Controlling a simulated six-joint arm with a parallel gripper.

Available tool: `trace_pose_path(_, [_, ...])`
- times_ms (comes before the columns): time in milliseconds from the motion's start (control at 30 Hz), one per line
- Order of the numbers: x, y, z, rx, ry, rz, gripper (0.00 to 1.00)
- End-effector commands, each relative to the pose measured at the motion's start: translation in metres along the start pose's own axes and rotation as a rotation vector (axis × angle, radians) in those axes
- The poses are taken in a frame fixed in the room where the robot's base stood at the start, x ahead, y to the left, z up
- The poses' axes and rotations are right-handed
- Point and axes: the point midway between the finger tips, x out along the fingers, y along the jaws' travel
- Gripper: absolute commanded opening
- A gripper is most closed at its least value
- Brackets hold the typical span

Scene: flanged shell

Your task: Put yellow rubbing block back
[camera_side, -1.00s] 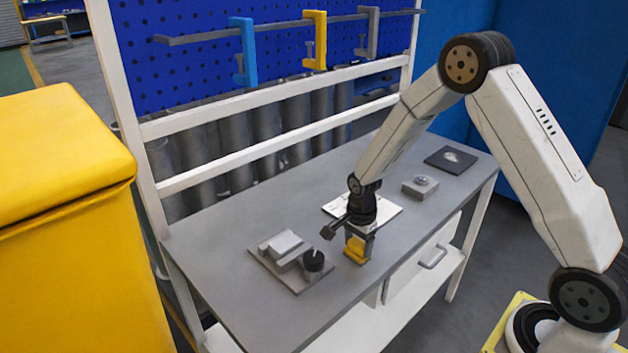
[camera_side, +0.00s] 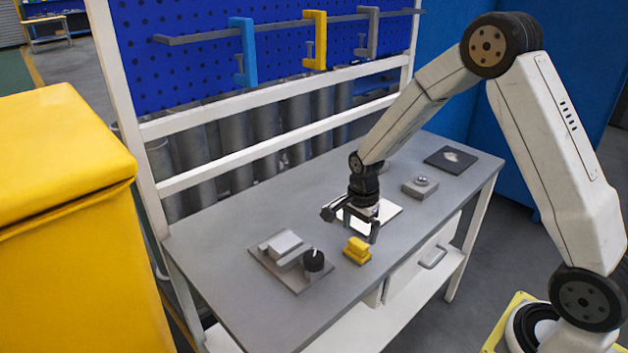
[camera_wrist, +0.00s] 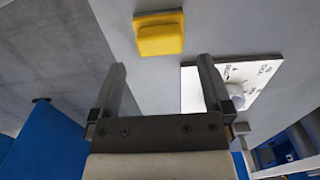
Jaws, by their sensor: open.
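The yellow rubbing block (camera_side: 357,251) rests on the grey bench near its front edge. It also shows in the wrist view (camera_wrist: 159,35), beyond my fingertips. My gripper (camera_side: 351,226) is open and empty, above the bench and a little behind the block, apart from it. Its two fingers show in the wrist view (camera_wrist: 160,75) with clear space between them. A white plate (camera_side: 385,212) with printed marks lies behind and partly hidden by my gripper; the wrist view shows it with a round knob-like part (camera_wrist: 235,92).
A grey fixture (camera_side: 285,252) with a black knob (camera_side: 313,262) sits left of the block. A small grey block (camera_side: 420,187) and a dark square plate (camera_side: 451,159) lie at the right. Clamps (camera_side: 315,40) hang on a rail. Bare bench (camera_side: 225,280) lies front left.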

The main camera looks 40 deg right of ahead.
Motion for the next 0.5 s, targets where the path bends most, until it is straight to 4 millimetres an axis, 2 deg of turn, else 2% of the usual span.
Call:
trace_pose_path(200, [-0.034,0.0,0.0,0.0,0.0,-0.003,1.0])
trace_pose_path(500, [-0.067,0.0,0.0,0.0,0.0,-0.001,1.0])
